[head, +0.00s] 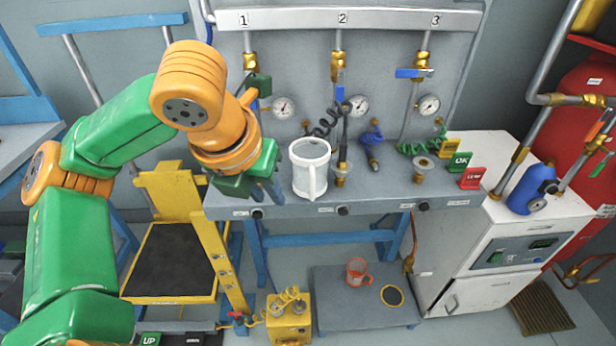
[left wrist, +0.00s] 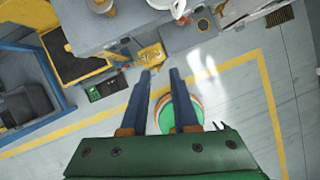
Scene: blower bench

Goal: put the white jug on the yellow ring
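The white jug (head: 310,168) stands upright on the grey bench's front part, its handle facing the front. The yellow ring (head: 401,297) lies around a dark disc on the low grey platform below, to the right of a small orange cup (head: 357,272). The ring also shows at the top of the left wrist view (left wrist: 203,24); a white shape beside it there is cut off. My left gripper (head: 268,190) points down, just left of the jug in the head view, at a distance I cannot judge. Its blue fingers (left wrist: 160,73) are apart and empty. My right gripper is out of view.
A yellow box with a coiled hose (head: 289,318) stands left of the low platform (head: 350,316). A yellow step frame (head: 172,260) is left of the bench. Pipes, gauges and brass fittings line the bench's back. A white cabinet (head: 500,220) is at right.

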